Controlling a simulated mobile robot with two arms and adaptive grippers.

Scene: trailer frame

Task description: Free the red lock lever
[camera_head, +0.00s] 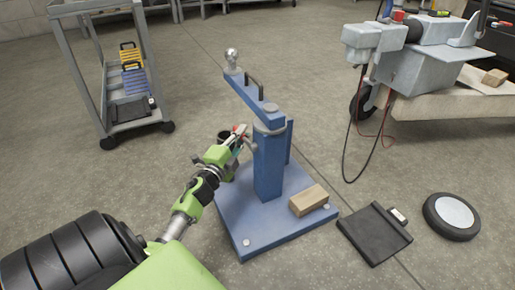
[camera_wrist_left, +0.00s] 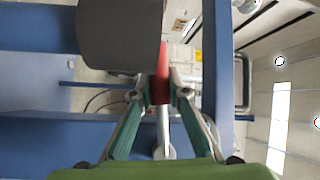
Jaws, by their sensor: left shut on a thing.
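The red lock lever (camera_wrist_left: 163,62) stands upright between the fingertips in the left wrist view, and a light metal rod shows just below it. My left gripper (camera_wrist_left: 160,90) is shut on the red lever. In the head view the gripper (camera_head: 238,138) is at the left side of the blue post (camera_head: 268,165), with a little red showing at its fingertips. The post stands on a blue base plate (camera_head: 240,232) and carries a sloping blue arm with a metal ball (camera_head: 232,58) and a black handle. My right gripper is in neither view.
A wooden block (camera_head: 308,200) lies on the base plate. A black mat (camera_head: 374,234) and a wheel (camera_head: 451,216) lie on the floor at right. A grey cart (camera_head: 88,90) stands at left, a trailer front (camera_head: 415,70) with hanging cables at upper right. A dark block (camera_wrist_left: 120,35) fills the wrist view's upper left.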

